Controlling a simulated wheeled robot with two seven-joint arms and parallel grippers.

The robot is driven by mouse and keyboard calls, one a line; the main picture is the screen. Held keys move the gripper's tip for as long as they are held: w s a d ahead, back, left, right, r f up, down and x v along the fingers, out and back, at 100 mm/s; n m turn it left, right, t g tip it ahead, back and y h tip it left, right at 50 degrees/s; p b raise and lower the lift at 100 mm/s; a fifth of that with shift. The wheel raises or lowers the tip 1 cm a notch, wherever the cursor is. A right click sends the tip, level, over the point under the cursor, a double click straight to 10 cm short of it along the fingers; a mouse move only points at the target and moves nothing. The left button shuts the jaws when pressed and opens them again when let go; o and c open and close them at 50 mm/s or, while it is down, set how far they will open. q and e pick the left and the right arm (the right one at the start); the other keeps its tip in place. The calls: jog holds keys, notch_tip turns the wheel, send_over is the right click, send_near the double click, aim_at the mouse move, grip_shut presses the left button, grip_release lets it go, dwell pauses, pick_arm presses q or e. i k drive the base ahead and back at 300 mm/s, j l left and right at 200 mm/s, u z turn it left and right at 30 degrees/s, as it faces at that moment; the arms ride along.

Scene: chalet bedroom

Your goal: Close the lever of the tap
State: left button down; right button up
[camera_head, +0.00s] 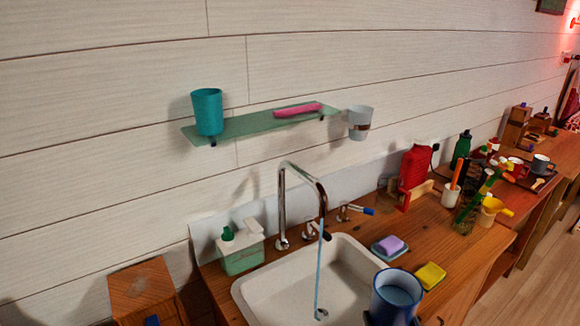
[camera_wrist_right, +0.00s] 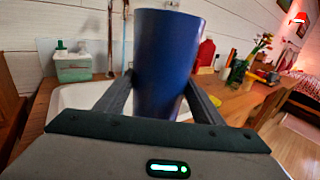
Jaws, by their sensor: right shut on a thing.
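The chrome tap (camera_head: 303,185) arches over the white sink (camera_head: 268,292), and a thin blue stream of water (camera_head: 320,262) runs from its spout into the basin. Beside the tap's base are two chrome levers, one with a dark handle (camera_head: 316,231) and one with a blue tip (camera_head: 356,209). My right gripper (camera_wrist_right: 160,100) is shut on a blue cup (camera_head: 398,298), with a finger on each side. The cup is upright at the sink's right front and holds pale liquid. It also fills the middle of the right wrist view (camera_wrist_right: 165,55). My left gripper is not in view.
A yellow sponge (camera_head: 431,275) and a purple soap on a dish (camera_head: 391,245) lie right of the sink. A green-and-white dispenser (camera_head: 240,250) stands left. A glass shelf (camera_head: 260,124) with a teal cup (camera_head: 207,112) hangs above. Bottles and brushes crowd the counter's right.

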aim_at(344, 205)
jog(key=i+l+z, duration=0.1)
jog(key=l, duration=0.4)
jog(key=i+l+z, duration=0.1)
jog(key=i+l, duration=0.15)
jog(key=l, duration=0.2)
jog(key=i+l+z, duration=0.1)
jog(key=i+l, duration=0.15)
jog(key=l, duration=0.25)
jog(key=i+l+z, duration=0.15)
jog(key=l, duration=0.3)
jog(key=i+l+z, duration=0.1)
jog(key=i+l, duration=0.2)
jog(key=k+l+z, duration=0.1)
jog(key=k+l, duration=0.35)
jog(key=k+l+z, duration=0.1)
jog(key=k+l, duration=0.35)
jog(key=l, duration=0.15)
jog(key=i+j+u, duration=0.2)
jog(key=i+j, duration=0.55)
